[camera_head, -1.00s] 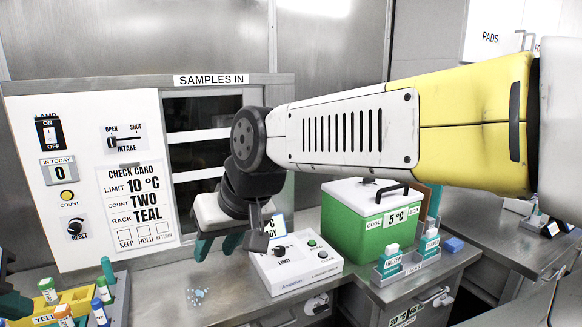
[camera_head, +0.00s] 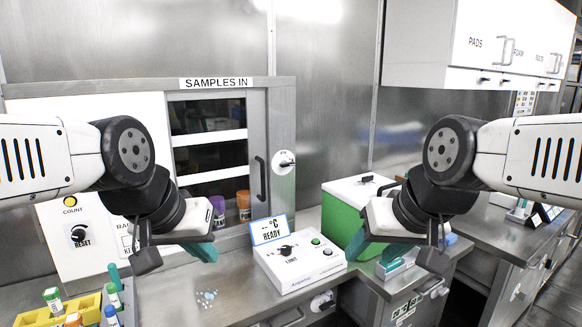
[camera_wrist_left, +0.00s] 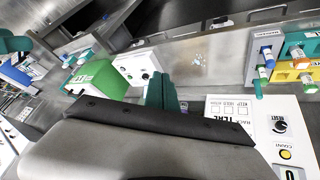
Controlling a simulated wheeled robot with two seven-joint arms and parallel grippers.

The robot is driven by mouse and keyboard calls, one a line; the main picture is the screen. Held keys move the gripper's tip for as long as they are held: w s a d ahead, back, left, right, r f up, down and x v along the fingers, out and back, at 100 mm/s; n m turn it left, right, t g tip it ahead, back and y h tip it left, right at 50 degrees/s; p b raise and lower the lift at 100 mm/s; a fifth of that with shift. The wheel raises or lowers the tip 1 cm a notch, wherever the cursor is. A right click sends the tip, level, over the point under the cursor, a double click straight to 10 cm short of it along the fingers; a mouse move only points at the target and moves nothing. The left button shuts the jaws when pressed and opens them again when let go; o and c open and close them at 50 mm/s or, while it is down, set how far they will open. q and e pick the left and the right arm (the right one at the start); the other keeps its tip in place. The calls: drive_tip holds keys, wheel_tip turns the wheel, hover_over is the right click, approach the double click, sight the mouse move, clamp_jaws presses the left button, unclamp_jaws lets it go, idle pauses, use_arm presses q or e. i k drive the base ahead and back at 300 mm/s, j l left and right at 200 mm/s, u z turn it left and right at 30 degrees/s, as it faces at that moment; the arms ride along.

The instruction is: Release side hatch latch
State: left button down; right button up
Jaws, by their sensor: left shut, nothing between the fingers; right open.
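The SAMPLES IN hatch (camera_head: 217,83) is in the wall in the head view, with a dark window, white bars and a dark vertical handle (camera_head: 260,179). A round latch knob (camera_head: 287,162) is on the frame right of the handle; its lever looks roughly horizontal. My left gripper (camera_head: 205,251) is shut and empty, below and left of the hatch handle, in front of the panel. Its teal fingers (camera_wrist_left: 162,92) show in the left wrist view. My right gripper (camera_head: 362,246) is open and empty in front of the green cool box, right of the latch.
Purple and orange-capped tubes (camera_head: 243,205) show behind the hatch window. A white control box (camera_head: 300,268) with a READY display stands on the bench between the grippers. The cool box (camera_head: 341,212) is at right. A yellow rack (camera_head: 88,306) with tubes is at lower left.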

sight(284, 164)
drive_tip(key=i+j+z, duration=0.2)
drive_tip(key=z, duration=0.15)
drive_tip(key=i+j+z, duration=0.15)
drive_tip(key=j+z, duration=0.25)
drive_tip(key=l, duration=0.1)
